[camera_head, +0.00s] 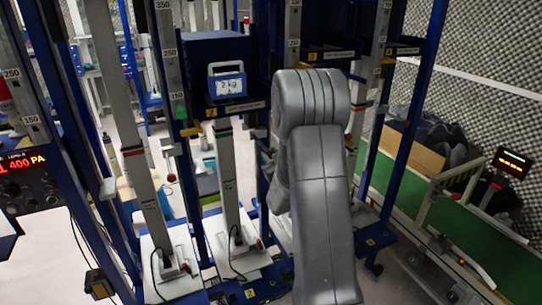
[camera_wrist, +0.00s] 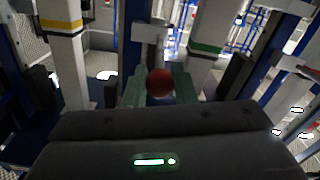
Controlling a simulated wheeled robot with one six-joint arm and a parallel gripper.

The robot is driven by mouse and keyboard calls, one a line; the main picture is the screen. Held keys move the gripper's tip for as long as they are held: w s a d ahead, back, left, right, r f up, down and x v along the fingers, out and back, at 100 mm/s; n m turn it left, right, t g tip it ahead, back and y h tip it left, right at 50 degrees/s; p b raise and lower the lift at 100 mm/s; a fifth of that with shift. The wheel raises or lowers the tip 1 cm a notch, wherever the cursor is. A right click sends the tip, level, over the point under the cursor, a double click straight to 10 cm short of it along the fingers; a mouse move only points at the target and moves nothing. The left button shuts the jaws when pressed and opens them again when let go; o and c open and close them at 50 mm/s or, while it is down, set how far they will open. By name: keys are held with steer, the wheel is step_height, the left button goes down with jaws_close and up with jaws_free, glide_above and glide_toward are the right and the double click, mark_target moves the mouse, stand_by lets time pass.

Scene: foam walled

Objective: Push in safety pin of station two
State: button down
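In the wrist view a round red knob (camera_wrist: 160,83), which looks like a safety pin's head, sits in front of a blue upright post (camera_wrist: 146,45). My gripper (camera_wrist: 160,88) has its two greenish fingers on either side of this knob; whether they touch it is unclear. The pin's shaft is hidden. In the head view my grey arm covers my gripper and whatever is near it. A small red knob (camera_head: 171,178) also shows there between the grey columns; I cannot tell whether it is the same one.
Grey columns (camera_head: 236,190) and blue posts crowd around the arm. A green conveyor (camera_head: 470,235) with a cardboard box (camera_head: 410,150) is at the right. A control panel (camera_head: 28,178) is at the left.

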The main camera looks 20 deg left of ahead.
mark_target(260, 142)
steer(key=b+x, duration=0.4)
steer(key=x, duration=0.4)
steer(key=shift+w+f, duration=0.1)
steer(key=shift+f, duration=0.05)
steer(key=shift+w+a, duration=0.2)
steer(key=shift+a, duration=0.1)
steer(key=shift+r, duration=0.3)
steer(key=c, duration=1.2)
jaws_free()
steer(key=shift+w+a+f, duration=0.1)
steer(key=shift+f, duration=0.05)
steer(key=b+v, duration=0.3)
steer(key=v, duration=1.1)
steer(key=shift+a, duration=0.15)
